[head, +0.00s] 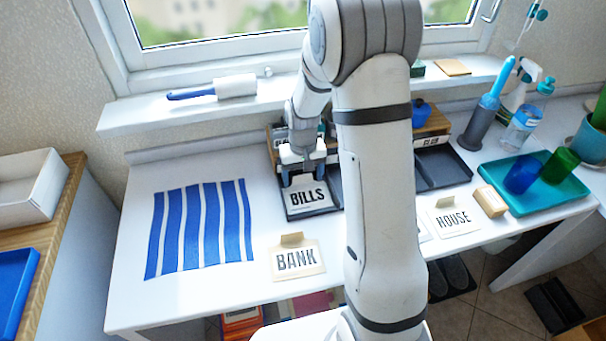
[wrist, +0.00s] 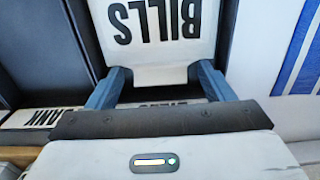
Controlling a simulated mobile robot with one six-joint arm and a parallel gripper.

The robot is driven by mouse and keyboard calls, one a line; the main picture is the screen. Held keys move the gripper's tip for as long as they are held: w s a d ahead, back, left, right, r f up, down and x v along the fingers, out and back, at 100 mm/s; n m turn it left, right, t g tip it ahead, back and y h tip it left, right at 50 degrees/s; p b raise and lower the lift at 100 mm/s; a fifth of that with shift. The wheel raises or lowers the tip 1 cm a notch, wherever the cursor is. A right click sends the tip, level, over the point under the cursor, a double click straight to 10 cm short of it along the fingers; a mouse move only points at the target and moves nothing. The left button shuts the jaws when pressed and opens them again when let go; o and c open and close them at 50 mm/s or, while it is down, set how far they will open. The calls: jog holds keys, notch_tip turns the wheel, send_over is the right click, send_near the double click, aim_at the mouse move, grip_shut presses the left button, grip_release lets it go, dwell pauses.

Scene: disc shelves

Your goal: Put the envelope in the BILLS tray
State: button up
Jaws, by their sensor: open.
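The white envelope marked BILLS (head: 308,196) lies in a dark tray (head: 313,214) at the back of the table. In the wrist view the envelope (wrist: 163,38) appears upside down, between the tray's dark side walls. A tray label reading BILLS (wrist: 165,103) is partly hidden behind my gripper. My gripper (head: 303,180) is over the back part of this tray. In the wrist view its two blue fingers (wrist: 161,82) are spread, one on each side of the envelope's narrow end. I cannot tell whether they touch it.
A tray label reading BANK (wrist: 42,117) marks the neighbouring tray. Another dark tray (head: 441,166) stands right of my arm. Envelopes marked BANK (head: 297,261) and HOUSE (head: 453,217) lie near the front. A striped blue cloth (head: 203,229) lies left, and a teal tray (head: 519,202) with cups stands right.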

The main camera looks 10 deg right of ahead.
notch_tip(320, 180, up, 11)
jog(key=p, duration=0.1)
jog(key=s+r+t, duration=0.1)
jog(key=s+r, duration=0.3)
jog(key=s, duration=0.6)
jog(key=s+r+t, duration=0.1)
jog(key=s+r, duration=0.3)
jog(key=s, duration=0.7)
jog(key=shift+s+r, duration=0.2)
jog(key=shift+r, duration=0.15)
